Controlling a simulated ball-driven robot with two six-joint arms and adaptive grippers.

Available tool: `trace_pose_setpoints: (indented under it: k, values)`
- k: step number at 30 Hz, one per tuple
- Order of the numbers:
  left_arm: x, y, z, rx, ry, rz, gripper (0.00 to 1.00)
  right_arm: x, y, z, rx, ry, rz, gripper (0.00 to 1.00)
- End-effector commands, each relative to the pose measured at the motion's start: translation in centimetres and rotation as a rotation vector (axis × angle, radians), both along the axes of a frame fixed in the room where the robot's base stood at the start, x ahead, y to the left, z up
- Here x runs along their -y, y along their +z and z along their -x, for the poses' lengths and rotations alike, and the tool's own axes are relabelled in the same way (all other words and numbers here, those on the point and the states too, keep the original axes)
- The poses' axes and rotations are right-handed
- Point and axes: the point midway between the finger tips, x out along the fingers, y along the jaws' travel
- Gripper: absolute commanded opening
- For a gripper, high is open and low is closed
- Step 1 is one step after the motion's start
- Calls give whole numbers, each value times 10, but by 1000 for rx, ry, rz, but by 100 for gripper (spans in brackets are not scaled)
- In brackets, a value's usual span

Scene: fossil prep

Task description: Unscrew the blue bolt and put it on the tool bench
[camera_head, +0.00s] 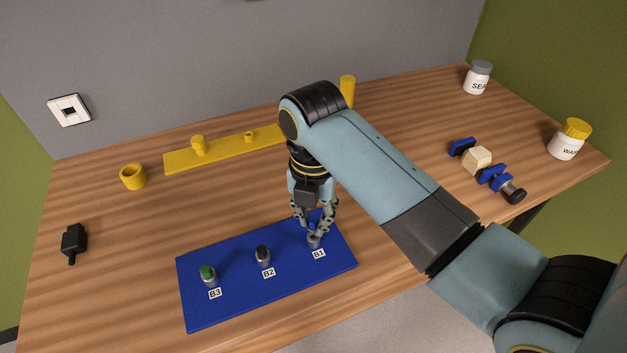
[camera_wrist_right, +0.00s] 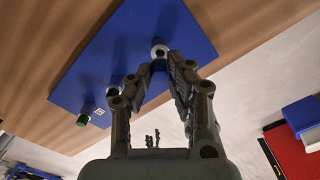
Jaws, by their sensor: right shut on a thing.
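A blue plate (camera_head: 225,297) lies on the wooden table, with grey posts labelled B1, B2 and B3 along it. My right gripper (camera_head: 314,231) points down at the B1 position with its fingers shut on the bolt there (camera_head: 314,241). In the right wrist view the bolt (camera_wrist_right: 159,51) shows as a pale ring with a dark centre between the fingertips (camera_wrist_right: 165,66). Its head is mostly hidden by the fingers, and I cannot tell its colour. The B2 bolt (camera_head: 263,255) has a dark top, and the B3 bolt (camera_head: 208,274) has a green top. My left gripper is not in view.
A yellow strip (camera_head: 225,151) with pegs lies at the back. A yellow cup (camera_head: 133,177) and a black object (camera_head: 74,241) are on the left. Two jars, one grey-lidded (camera_head: 478,78) and one yellow-lidded (camera_head: 567,140), and a blue-and-cream item (camera_head: 477,160) are on the right.

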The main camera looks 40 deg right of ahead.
Motion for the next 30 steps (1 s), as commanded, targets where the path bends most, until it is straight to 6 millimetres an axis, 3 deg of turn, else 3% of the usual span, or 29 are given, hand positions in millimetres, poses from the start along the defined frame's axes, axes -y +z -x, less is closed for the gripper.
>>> trace_pose_setpoints:
  k: [16, 30]
  values:
    - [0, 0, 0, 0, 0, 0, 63, 0, 24, 0, 1, 0, -1, 0]
    - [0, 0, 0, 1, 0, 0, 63, 0, 25, 0, 0, 0, 0, 0]
